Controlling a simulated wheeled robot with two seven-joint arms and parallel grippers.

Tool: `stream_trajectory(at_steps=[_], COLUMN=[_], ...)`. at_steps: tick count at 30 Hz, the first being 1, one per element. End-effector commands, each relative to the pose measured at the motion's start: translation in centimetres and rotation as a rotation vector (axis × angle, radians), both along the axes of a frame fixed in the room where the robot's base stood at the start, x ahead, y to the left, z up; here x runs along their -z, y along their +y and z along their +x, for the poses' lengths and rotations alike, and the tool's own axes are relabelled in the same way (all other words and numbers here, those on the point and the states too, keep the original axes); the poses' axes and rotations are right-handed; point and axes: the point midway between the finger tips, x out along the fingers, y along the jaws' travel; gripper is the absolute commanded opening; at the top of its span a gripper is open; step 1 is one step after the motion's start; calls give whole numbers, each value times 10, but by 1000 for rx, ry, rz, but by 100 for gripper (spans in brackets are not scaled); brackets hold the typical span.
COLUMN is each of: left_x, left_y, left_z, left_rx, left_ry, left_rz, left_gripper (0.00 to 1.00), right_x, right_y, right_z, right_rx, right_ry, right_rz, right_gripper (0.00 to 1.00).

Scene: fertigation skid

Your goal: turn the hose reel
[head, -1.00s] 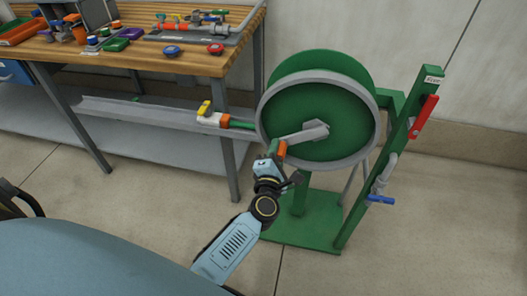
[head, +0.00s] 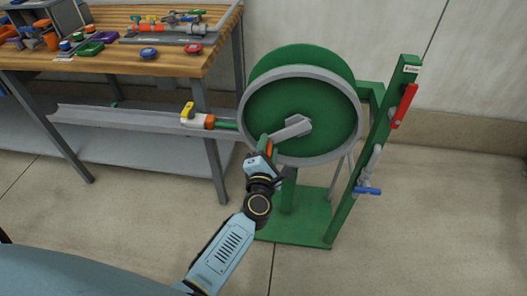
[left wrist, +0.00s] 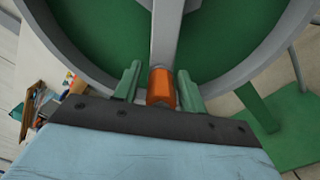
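The hose reel (head: 262,88) is a green drum with a grey rim on a green stand. A grey crank arm (head: 291,129) runs from its middle down to the left and ends in an orange handle (head: 266,144). My left gripper (head: 263,155) is at this handle. A short green hose (head: 226,125) leaves the reel on the left to an orange and white fitting with a yellow lever (head: 188,111). My right gripper is out of view.
A green post (head: 365,170) right of the reel carries a red lever (head: 405,104) and a blue-handled valve (head: 367,190). A grey trough (head: 120,118) and a workbench (head: 185,62) with several parts stand left. The floor right of the stand is clear.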

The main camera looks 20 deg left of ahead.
Motion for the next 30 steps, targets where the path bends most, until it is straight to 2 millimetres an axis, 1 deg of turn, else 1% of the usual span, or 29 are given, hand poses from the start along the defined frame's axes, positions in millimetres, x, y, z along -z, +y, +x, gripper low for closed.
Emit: stream_trajectory(at_steps=[10, 14, 17, 24, 27, 30], left_x=[6, 7, 7, 6, 6, 6], left_y=[6, 2, -1, -14, -19, -22], left_z=[-4, -15, -33, -86, -105, -119], left_rx=[-10, -9, -9, -9, -7, -7], left_ry=[12, 14, 15, 14, 13, 11], left_rz=[4, 5, 3, 3, 2, 5], left_gripper=[48, 48, 48, 48, 48, 48], right_x=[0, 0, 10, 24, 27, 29], right_y=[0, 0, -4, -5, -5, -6], right_z=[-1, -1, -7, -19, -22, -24], right_rx=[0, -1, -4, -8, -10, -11], right_ry=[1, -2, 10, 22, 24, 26], right_rz=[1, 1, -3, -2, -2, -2], right_gripper=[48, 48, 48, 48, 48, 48])
